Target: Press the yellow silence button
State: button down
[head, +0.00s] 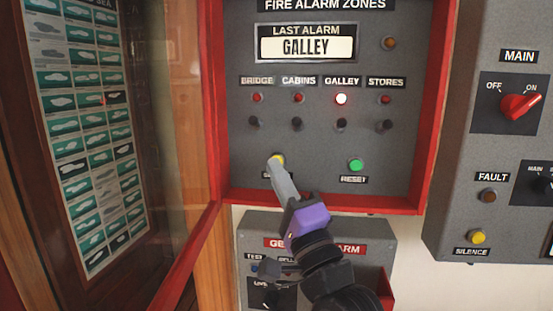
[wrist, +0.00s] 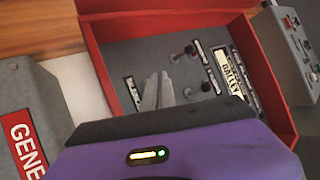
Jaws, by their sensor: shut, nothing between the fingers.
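In the head view, a yellow button (head: 279,157) sits low on the grey face of the red-framed fire alarm panel (head: 320,190). My gripper (head: 275,165) is shut and empty, its tips over this button and covering most of it. I cannot tell whether they touch it. The label below is mostly hidden by the fingers. In the wrist view, my gripper (wrist: 157,92) points at the grey panel face, and the yellow button is not visible. Another yellow button (head: 477,237), labelled SILENCE, is on the grey box at the right, apart from my gripper.
A green RESET button (head: 356,165) is right of my gripper. The GALLEY lamp (head: 341,99) is lit, above a row of small black switches. The red frame (head: 325,202) stands out around the panel. A general alarm box (head: 375,232) is below, and an open glazed door is left.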

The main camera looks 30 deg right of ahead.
jog(key=s+a+p, duration=0.2)
jog(key=s+p, duration=0.1)
jog(key=s, duration=0.1)
jog(key=shift+s+a, duration=0.1)
jog(key=shift+a, duration=0.3)
dwell(1.0)
